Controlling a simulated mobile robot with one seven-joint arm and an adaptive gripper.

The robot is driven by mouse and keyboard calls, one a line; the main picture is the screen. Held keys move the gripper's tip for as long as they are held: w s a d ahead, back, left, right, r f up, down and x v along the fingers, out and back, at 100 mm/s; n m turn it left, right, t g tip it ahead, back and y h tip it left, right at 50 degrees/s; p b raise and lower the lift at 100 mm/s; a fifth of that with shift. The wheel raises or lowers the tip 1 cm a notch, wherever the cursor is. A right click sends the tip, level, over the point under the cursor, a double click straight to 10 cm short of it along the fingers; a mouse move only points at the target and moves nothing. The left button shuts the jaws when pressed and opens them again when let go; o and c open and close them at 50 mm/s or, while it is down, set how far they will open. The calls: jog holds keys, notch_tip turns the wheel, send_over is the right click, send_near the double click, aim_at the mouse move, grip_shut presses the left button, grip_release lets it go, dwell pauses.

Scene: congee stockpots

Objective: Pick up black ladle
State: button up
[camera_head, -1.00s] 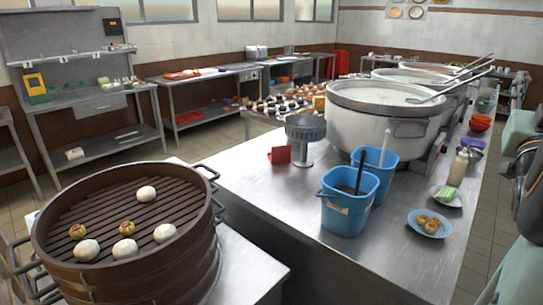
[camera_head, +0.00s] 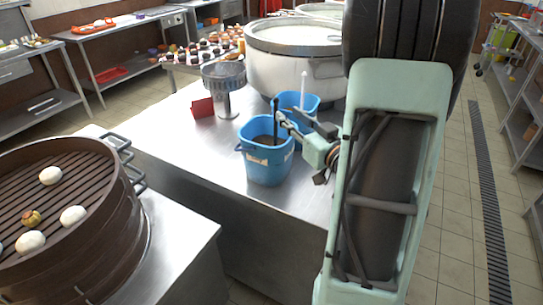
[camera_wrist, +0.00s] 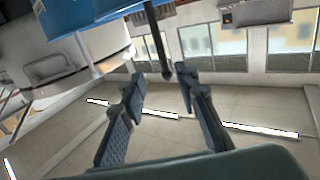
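The black ladle's dark handle (camera_head: 276,118) stands up out of the front blue bucket (camera_head: 265,168); its bowl is hidden inside. My gripper (camera_head: 287,122) is beside the handle, just above the bucket's rim, reaching in from the right. In the wrist view my gripper (camera_wrist: 160,74) has its two fingers apart. The dark handle (camera_wrist: 156,45) comes down from the top there and its end lies between the fingers in the picture, with a gap on each side. I cannot tell its exact depth between them.
A second blue bucket (camera_head: 312,103) with a white handle (camera_head: 304,82) stands close behind. A big stockpot (camera_head: 290,70), a metal stand (camera_head: 224,88) and a red card (camera_head: 202,108) are nearby. A steamer (camera_head: 75,215) with buns is at left.

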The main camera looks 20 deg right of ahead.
aim_at(277, 109)
jog(key=shift+w+a+f+p, duration=0.1)
jog(key=shift+w+a, duration=0.15)
jog(key=shift+w, duration=0.9)
jog(key=shift+w+a+f+p, duration=0.1)
jog(key=shift+w+a+p, duration=0.1)
jog(key=shift+w, duration=1)
jog(key=shift+w+a+p, duration=0.1)
jog(key=shift+w+a, duration=0.15)
jog(key=shift+w, duration=0.9)
grip_shut()
